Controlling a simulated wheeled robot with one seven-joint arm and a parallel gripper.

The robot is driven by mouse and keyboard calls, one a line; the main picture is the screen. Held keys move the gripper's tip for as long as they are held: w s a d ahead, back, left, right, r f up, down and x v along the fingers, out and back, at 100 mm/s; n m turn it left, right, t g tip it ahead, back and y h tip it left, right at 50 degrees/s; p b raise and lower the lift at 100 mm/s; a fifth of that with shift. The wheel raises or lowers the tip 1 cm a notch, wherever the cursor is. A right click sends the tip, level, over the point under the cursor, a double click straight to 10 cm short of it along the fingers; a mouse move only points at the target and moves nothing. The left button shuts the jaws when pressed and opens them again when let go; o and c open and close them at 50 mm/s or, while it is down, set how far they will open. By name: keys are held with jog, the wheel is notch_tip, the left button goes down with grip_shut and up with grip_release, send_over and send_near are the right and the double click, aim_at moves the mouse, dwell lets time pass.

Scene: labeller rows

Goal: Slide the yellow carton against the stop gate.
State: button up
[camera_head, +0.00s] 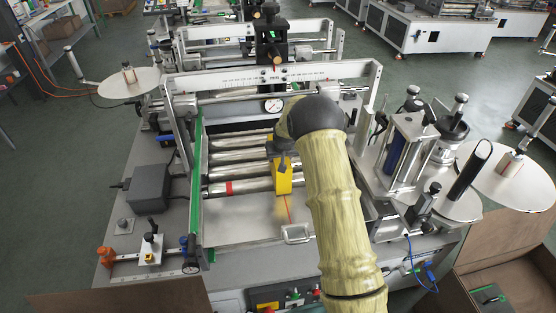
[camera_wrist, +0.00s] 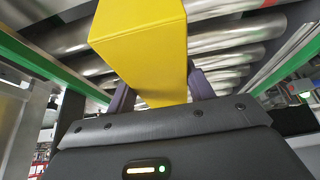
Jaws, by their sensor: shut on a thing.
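The yellow carton (camera_head: 283,183) stands on the metal rollers in the middle of the labelling machine. My gripper (camera_head: 281,160) is above it with its fingers down on the carton's sides. In the wrist view the carton (camera_wrist: 140,45) fills the upper middle, between the two dark fingers of my gripper (camera_wrist: 160,95), which are shut on it. I cannot tell for certain which part is the stop gate. My arm hides the right part of the roller bed.
A green side rail (camera_head: 196,185) runs along the left of the rollers. A ruled crossbar (camera_head: 230,80) spans the machine behind the carton. A flat metal plate (camera_head: 245,222) lies in front of the rollers, with a small metal bracket (camera_head: 296,234) on it.

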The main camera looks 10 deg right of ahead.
jog(key=s+b, duration=0.3)
jog(key=s, duration=1.2)
jog(key=shift+s, duration=0.3)
dwell(3.1)
jog(key=shift+f+b, duration=0.25)
jog(key=shift+b, duration=0.1)
dwell(0.3)
jog(key=shift+s, duration=0.75)
dwell(0.9)
jog(key=o, duration=1)
